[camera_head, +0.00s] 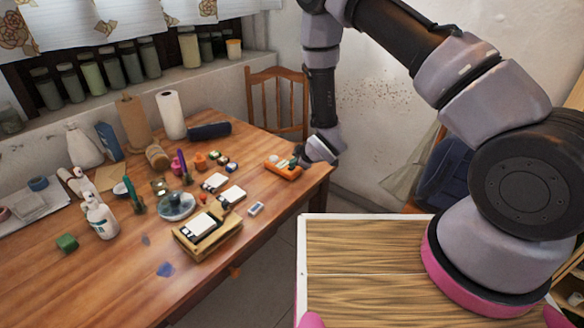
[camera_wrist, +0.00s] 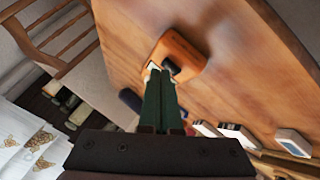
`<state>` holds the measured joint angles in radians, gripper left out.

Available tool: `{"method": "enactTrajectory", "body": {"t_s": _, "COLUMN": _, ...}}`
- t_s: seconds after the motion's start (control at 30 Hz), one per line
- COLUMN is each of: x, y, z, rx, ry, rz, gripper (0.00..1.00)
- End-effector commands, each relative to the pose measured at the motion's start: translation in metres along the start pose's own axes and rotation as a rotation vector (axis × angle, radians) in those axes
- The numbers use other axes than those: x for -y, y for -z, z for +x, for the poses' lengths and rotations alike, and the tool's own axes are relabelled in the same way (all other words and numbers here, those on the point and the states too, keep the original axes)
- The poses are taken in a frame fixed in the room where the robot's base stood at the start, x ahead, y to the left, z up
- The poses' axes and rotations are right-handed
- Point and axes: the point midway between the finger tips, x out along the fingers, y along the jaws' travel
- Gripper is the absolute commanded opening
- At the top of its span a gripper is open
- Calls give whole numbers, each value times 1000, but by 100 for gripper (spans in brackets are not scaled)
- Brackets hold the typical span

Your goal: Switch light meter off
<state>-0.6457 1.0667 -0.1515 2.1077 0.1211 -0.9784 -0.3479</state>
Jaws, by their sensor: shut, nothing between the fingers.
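The light meter seems to be the orange device (camera_head: 283,170) lying on the wooden table near its right edge. In the wrist view the orange device (camera_wrist: 183,50) has a dark knob or switch on its face, partly hidden behind my fingertips. My gripper (camera_head: 300,154) is at the device's upper right end in the head view. In the wrist view my gripper (camera_wrist: 164,82) has its two green fingers together, with the tips at the dark part. I cannot tell whether they touch it. The switch's position is not clear.
The wooden table (camera_head: 120,265) holds bottles, paper rolls, small jars and a wooden box (camera_head: 208,240) left of the device. A wooden chair (camera_head: 277,95) stands behind the table.

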Motion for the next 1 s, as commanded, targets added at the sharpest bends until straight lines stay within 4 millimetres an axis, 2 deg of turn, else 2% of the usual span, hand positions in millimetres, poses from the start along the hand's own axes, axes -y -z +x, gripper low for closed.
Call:
{"method": "enactTrajectory", "body": {"t_s": 0.67, "x": 1, "y": -1, "z": 1, "rx": 0, "ry": 0, "rz": 1, "gripper": 0}}
{"method": "enactTrajectory", "body": {"t_s": 1.0, "x": -5, "y": 5, "z": -7, "rx": 1, "ry": 0, "rz": 2, "gripper": 0}}
